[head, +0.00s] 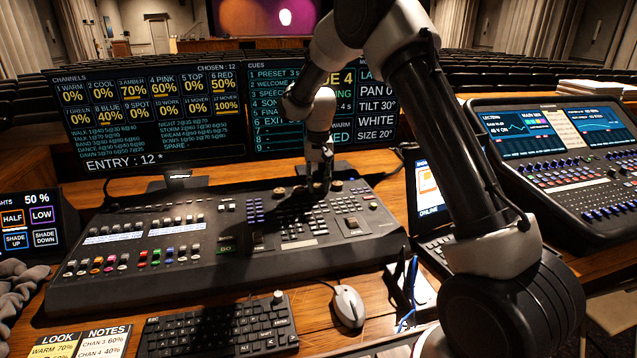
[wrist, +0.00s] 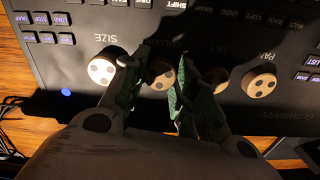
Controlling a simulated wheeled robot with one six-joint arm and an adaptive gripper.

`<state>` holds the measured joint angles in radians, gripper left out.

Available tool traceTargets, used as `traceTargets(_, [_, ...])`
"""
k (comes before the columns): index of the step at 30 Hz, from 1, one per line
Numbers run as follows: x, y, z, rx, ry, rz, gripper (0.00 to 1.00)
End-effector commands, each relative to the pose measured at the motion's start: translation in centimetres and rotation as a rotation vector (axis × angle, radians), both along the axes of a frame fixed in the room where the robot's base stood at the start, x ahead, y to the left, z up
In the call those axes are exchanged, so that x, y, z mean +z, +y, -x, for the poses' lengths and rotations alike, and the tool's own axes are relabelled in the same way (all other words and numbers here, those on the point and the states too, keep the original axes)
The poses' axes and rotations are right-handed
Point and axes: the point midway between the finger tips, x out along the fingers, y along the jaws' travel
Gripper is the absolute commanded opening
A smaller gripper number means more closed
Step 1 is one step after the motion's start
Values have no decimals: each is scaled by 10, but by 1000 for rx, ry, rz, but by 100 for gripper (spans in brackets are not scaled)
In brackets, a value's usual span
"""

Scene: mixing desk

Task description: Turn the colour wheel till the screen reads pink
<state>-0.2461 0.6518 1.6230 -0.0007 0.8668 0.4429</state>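The colour wheel (wrist: 160,76) is a round pale-topped knob in the wrist view, its label partly hidden, right of the size wheel (wrist: 101,70). My gripper (wrist: 154,82) is over the desk with one finger on each side of the colour wheel. The fingers look apart, with a gap wider than the knob; I cannot tell whether either touches it. In the head view, my gripper (head: 319,190) is low at the back of the mixing desk (head: 150,270). The right screen (head: 378,104) reads WHITE, with PAN 0, TILT 30° and SIZE 20°; my arm hides part of it.
Two more wheels stand to the right in the wrist view, a partly covered one (wrist: 216,78) and the pan wheel (wrist: 258,82). The left screen (head: 150,115) stands behind the desk. A mouse (head: 348,306) and keyboard (head: 220,326) lie in front. Another console (head: 560,160) is at right.

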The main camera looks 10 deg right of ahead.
Motion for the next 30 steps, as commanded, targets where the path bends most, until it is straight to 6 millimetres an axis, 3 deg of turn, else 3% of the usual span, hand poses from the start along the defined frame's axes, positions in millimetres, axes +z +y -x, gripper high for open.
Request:
traceTargets(11, [0,0,0,40,0,0,6])
traceTargets(30, [0,0,0,432,-1,-1,6])
